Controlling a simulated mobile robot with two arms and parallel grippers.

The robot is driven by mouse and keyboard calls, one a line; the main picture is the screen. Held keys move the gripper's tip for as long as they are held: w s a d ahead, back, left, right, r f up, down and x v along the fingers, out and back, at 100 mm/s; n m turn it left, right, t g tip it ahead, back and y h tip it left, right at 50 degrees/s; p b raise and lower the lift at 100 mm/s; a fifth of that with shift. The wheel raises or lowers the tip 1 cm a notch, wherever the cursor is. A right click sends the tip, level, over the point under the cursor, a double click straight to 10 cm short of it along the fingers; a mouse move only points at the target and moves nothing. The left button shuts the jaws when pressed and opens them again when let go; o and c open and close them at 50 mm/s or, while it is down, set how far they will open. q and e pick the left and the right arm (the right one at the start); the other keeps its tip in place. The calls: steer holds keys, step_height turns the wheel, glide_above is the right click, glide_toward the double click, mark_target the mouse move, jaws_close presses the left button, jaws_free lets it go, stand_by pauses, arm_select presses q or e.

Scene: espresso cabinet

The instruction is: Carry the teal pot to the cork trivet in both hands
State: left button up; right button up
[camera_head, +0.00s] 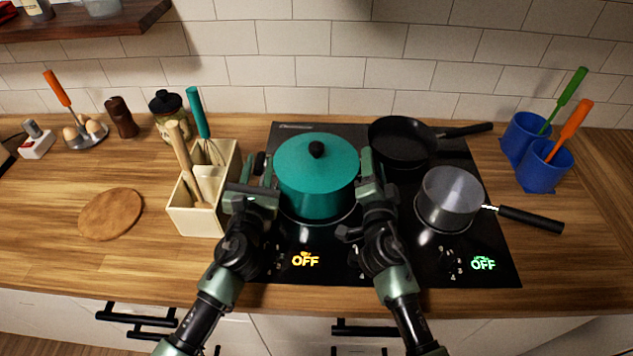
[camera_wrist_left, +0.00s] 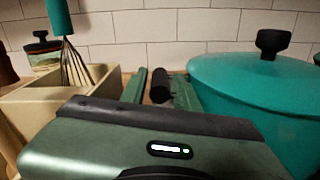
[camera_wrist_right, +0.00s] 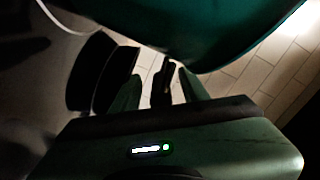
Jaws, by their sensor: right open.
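The teal pot (camera_head: 315,190), with its lid and black knob, stands upright on the front left of the black cooktop. The round cork trivet (camera_head: 111,214) lies bare on the counter at the left. My left gripper (camera_head: 262,178) is at the pot's left side; in the left wrist view the black side handle (camera_wrist_left: 160,86) lies between its fingers, and whether they press on it is unclear. My right gripper (camera_head: 370,175) is at the pot's right side, open, with the right handle (camera_wrist_right: 162,82) between its fingers.
A cream utensil box (camera_head: 190,218) stands between pot and trivet, with a teal-handled whisk (camera_head: 198,112) rising from it. A black frying pan (camera_head: 401,143) and a steel saucepan (camera_head: 450,198) stand to the pot's right. The tiled wall is behind.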

arm_select(q)
steer(key=shift+w, duration=0.2)
arm_select(e)
steer(key=shift+w, duration=0.2)
arm_select(q)
steer(key=c, duration=0.4)
arm_select(e)
steer(key=c, duration=0.4)
arm_select(q)
jaws_close()
arm_select(e)
jaws_close()
arm_select(q)
steer(key=shift+w+r, duration=0.1)
steer(key=shift+r, duration=0.25)
arm_select(e)
steer(key=shift+w+r, duration=0.1)
steer(key=shift+r, duration=0.25)
